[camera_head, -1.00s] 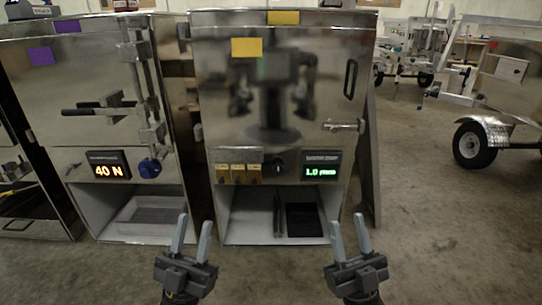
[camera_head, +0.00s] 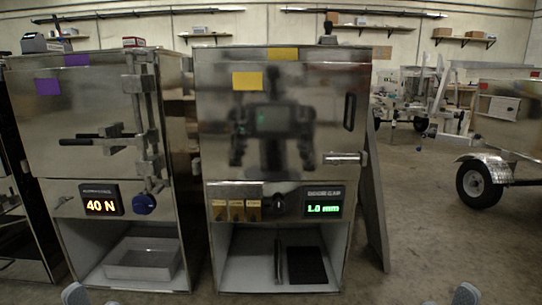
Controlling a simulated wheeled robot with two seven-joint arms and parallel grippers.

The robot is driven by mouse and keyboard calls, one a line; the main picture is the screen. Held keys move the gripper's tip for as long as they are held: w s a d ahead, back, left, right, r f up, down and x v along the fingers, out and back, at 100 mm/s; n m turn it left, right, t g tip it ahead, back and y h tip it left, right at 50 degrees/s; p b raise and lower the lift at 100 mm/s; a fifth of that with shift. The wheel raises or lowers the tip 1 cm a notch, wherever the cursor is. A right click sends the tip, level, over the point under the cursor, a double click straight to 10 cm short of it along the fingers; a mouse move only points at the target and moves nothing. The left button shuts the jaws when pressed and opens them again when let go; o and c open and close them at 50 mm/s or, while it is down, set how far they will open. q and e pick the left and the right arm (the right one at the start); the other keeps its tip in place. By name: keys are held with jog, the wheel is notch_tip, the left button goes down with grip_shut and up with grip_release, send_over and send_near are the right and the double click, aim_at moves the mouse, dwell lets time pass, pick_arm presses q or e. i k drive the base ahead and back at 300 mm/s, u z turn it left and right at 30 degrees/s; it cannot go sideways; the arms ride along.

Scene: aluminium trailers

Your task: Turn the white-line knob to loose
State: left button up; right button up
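A small dark knob (camera_head: 279,205) sits on the front panel of the right metal cabinet (camera_head: 215,140), between the yellow-labelled switches and the green display (camera_head: 323,209), which reads 1.0 mm.
The left cabinet (camera_head: 60,140) has a blue knob (camera_head: 144,204), an orange 40 N display (camera_head: 101,206) and a lever clamp (camera_head: 110,140). The right cabinet has a latch handle (camera_head: 345,158) and an open lower bay with a black pad (camera_head: 307,265). A trailer wheel (camera_head: 479,184) stands at right.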

aim_at(279, 206)
jog(key=u, duration=0.5)
jog(key=k, duration=0.6)
jog(key=u, duration=0.9)
jog(key=i, duration=1.4)
jog(key=z, duration=0.75)
